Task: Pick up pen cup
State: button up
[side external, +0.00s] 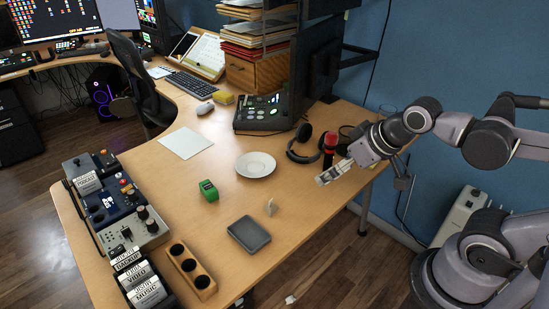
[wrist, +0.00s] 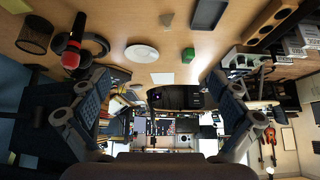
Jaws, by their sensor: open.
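The pen cup looks to be the dark mesh cup (wrist: 35,35) near the upper left corner of the wrist view. In the side view a faint mesh cup (side external: 388,109) stands at the table's right back edge, just behind my wrist. I cannot tell whether it holds anything. My gripper (side external: 325,176) is open and empty above the right part of the table, pointing left and away from the cup. In the wrist view the fingers (wrist: 157,103) are spread wide with nothing between them.
A red-topped black cylinder (side external: 331,143) and black headphones (side external: 303,147) stand between the cup and the white plate (side external: 256,164). A grey tray (side external: 249,234), a green item (side external: 208,190) and a wooden three-hole holder (side external: 188,268) lie farther off. A blue wall rises behind the cup.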

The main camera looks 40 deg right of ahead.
jog(key=w+d+r+m+g+h, duration=0.25)
jog(key=w+d+m, duration=0.25)
jog(key=w+d, duration=0.25)
jog(key=m+g+h, duration=0.2)
jog(key=m+g, duration=0.2)
jog(key=m, duration=0.7)
send_over(348, 139)
jog(key=w+a, duration=0.2)
jog(key=a, duration=0.5)
notch_tip(348, 139, down, 9)
jog(key=shift+s+d+f+m+g, duration=0.15)
jog(key=shift+d+f+m, duration=0.35)
jog(key=shift+d+f, duration=1.65)
jog(key=shift+w+d+f+m+g, duration=0.15)
jog(key=shift+d+f+m, duration=0.35)
jog(key=shift+d+f, duration=1.6)
jog(key=shift+s+d+f+m+g, duration=0.2)
jog(key=shift+d+f+m, duration=0.55)
jog(key=shift+f, duration=2.55)
jog(key=shift+w+d+n, duration=0.1)
jog(key=shift+d+n, duration=0.1)
jog(key=shift+n, duration=0.05)
jog(key=c, duration=1.3)
